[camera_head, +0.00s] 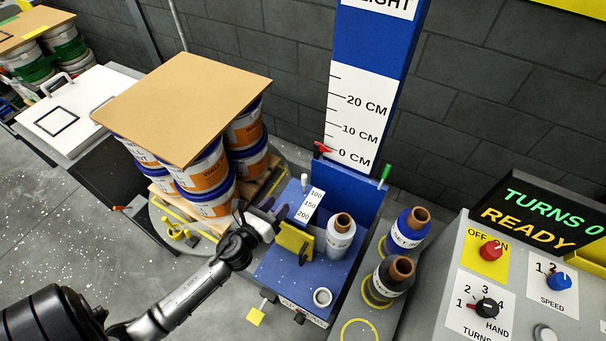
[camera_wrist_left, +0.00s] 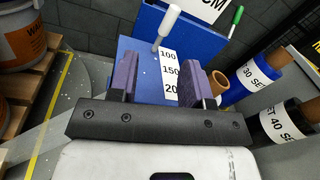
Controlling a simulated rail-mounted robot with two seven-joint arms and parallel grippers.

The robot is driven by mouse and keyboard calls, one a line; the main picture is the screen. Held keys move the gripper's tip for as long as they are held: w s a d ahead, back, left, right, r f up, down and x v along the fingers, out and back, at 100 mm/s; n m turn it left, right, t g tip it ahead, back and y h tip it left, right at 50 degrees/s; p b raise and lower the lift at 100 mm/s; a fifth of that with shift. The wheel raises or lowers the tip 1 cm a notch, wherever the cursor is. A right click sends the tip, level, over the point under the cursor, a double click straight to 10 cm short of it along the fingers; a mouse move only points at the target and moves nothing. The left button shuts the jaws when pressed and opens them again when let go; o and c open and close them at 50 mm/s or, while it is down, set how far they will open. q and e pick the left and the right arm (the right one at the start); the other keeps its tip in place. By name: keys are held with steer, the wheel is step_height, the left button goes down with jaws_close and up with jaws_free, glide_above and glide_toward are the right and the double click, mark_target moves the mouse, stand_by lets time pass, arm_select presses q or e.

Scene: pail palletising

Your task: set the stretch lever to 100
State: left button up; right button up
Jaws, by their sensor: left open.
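The stretch lever (camera_head: 305,181) has a white grip and stands on the blue machine top beside the scale plate (camera_head: 309,205) marked 100, 150, 200. It is at the 100 end of the plate. In the left wrist view the lever (camera_wrist_left: 168,25) rises just beyond the fingers, its foot next to the 100 mark on the scale plate (camera_wrist_left: 169,73). My left gripper (camera_head: 272,209) is open, its purple fingers apart and empty, left of the scale plate; it also shows in the left wrist view (camera_wrist_left: 157,78). The lever stands clear of both fingers. My right gripper is not in view.
A film roll (camera_head: 340,236) stands right of the scale, with a yellow plate (camera_head: 294,241) before it. Two more rolls stand further right. Stacked pails (camera_head: 206,178) under a brown sheet (camera_head: 184,103) are left. A control panel (camera_head: 520,285) reads READY.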

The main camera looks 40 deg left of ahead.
mark_target(304, 184)
arm_select(q)
steer(key=m, duration=0.1)
steer(key=d+m, duration=0.1)
steer(key=shift+r+m+h, duration=0.1)
steer(key=shift+m+h, duration=0.2)
steer(key=shift+h, duration=0.1)
steer(key=shift+w+a+m, duration=0.1)
steer(key=shift+w+m, duration=0.15)
steer(key=shift+m, duration=0.05)
steer(key=w, duration=0.9)
steer(key=w+b, duration=0.1)
steer(key=w, duration=0.3)
steer(key=shift+w+a, duration=0.15)
steer(key=shift+a, duration=0.25)
jaws_close()
